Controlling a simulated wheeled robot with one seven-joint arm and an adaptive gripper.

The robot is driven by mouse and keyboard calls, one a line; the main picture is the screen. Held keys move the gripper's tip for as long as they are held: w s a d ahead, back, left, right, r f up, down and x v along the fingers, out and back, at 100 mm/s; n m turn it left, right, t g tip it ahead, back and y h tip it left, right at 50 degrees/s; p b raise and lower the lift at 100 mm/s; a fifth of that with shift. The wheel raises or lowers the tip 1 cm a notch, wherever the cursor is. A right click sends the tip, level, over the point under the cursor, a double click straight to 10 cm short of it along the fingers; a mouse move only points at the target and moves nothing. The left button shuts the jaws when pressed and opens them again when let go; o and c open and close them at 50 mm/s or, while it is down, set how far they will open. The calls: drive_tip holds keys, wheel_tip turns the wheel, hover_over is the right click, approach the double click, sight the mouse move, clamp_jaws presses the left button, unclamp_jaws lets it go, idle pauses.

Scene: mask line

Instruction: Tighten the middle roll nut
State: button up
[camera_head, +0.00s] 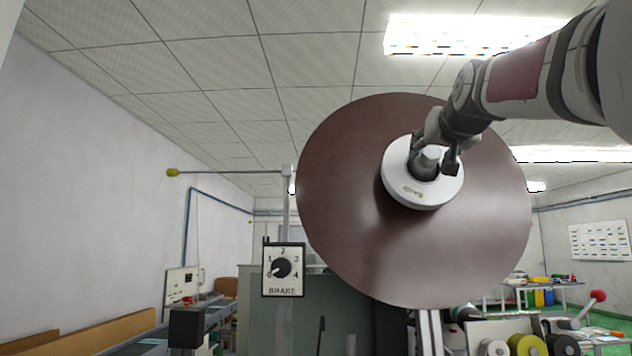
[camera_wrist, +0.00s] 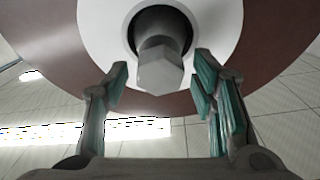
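The grey hex nut (camera_wrist: 160,68) sticks out from the middle of a white hub (camera_head: 408,187) on a large dark red-brown round roll (camera_head: 350,240). In the wrist view the nut lies between the two fingers of my gripper (camera_wrist: 160,86), close to the tips. The fingers are spread, with a gap on each side of the nut. In the head view my gripper (camera_head: 435,158) is in front of the hub, and its fingers partly hide the nut. The white hub (camera_wrist: 95,20) also shows in the wrist view.
A brake dial panel (camera_head: 283,270) hangs left of the roll, with a rod ending in a yellow knob (camera_head: 173,172) above it. Machine parts with yellow rolls (camera_head: 526,346) and a red ball lever (camera_head: 598,296) stand at the lower right.

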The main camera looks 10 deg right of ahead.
drive_tip(key=v, duration=1.2)
idle(0.5)
